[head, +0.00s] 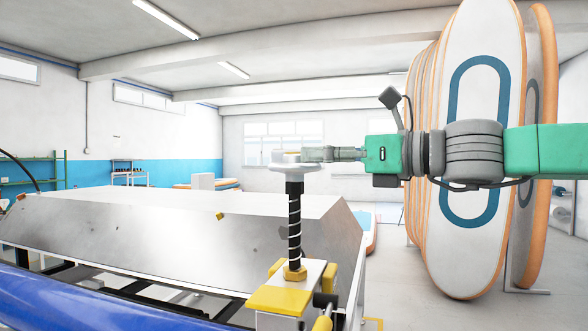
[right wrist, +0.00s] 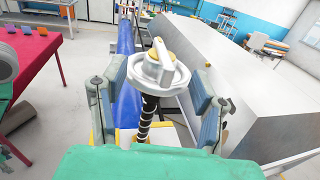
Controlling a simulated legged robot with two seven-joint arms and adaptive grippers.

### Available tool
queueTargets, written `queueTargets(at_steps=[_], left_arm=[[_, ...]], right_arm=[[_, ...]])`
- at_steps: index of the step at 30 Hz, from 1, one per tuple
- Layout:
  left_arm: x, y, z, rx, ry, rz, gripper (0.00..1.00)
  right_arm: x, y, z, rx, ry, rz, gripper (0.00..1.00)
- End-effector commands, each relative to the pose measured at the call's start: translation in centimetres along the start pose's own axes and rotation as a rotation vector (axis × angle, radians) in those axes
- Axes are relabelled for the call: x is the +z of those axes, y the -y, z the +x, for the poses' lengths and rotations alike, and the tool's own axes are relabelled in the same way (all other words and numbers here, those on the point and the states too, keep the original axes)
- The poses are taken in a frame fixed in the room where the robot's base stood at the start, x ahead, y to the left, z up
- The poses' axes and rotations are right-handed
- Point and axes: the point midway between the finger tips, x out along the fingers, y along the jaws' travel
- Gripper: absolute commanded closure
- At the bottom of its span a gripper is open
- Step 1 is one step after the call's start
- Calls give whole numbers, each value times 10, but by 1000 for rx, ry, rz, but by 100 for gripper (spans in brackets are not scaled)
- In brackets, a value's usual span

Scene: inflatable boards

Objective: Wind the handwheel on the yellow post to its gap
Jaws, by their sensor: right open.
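The white handwheel (head: 293,161) sits on top of a dark threaded spindle with a white spiral (head: 294,222). The spindle rises upright from the yellow post (head: 285,297) with a brass-coloured nut at its foot. In the right wrist view the handwheel (right wrist: 160,72) shows a raised white bar across its top and a yellow centre. My right gripper (head: 322,154) comes in level from the right at wheel height. Its fingers (right wrist: 158,84) are open, one on each side of the wheel; I cannot tell whether they touch it. The gap is not clearly seen. My left gripper is not in view.
A large grey metal block with sloping sides (head: 150,240) lies left of the post. A blue roller (head: 90,305) runs along the front. White and orange boards (head: 475,240) stand upright at the right. A red-covered table (right wrist: 35,55) shows in the wrist view.

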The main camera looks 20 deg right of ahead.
Motion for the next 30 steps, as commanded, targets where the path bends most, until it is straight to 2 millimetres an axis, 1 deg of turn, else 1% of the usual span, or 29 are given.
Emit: queueTargets(at_steps=[1,3,9,15,23,24,26,27,28,30], left_arm=[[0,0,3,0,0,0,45],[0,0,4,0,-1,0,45],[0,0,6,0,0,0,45],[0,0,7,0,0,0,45],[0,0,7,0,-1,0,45],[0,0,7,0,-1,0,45],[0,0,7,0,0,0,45],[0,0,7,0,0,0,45],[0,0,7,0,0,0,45],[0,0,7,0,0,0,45]], right_arm=[[-2,1,8,1,0,3,45],[-2,3,18,0,2,2,45],[-1,7,41,-2,6,5,45],[0,6,54,-1,7,4,45],[1,0,58,0,4,0,45],[1,0,59,0,4,0,59],[1,0,59,0,3,0,80],[1,1,59,0,4,1,94],[1,1,58,1,4,1,100],[1,2,57,2,5,2,100]])
